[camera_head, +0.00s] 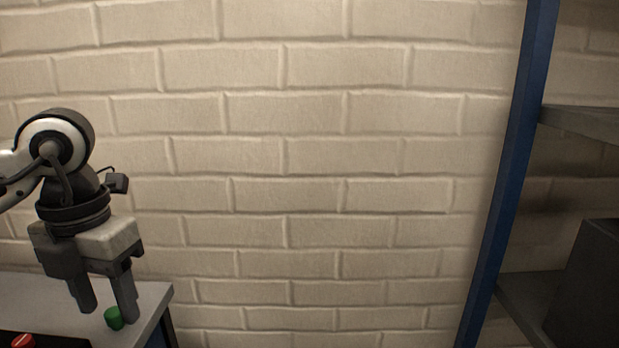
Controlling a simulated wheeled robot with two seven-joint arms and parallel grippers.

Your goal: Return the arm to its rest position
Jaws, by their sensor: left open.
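My left gripper (106,302) hangs from the arm that comes in from the left, with its fingers pointing down. Its two fingers are apart. A small green cylinder (114,318) is on the grey tabletop (148,297), right by the tip of the right finger; I cannot tell whether they touch. The space between the fingers looks empty. My right gripper is not in view.
A red round object (22,341) on a black surface shows at the lower left edge. A shelf rack with a blue post (510,170) stands at the right, with a dark box (590,285) on it. A brick wall (310,150) fills the back.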

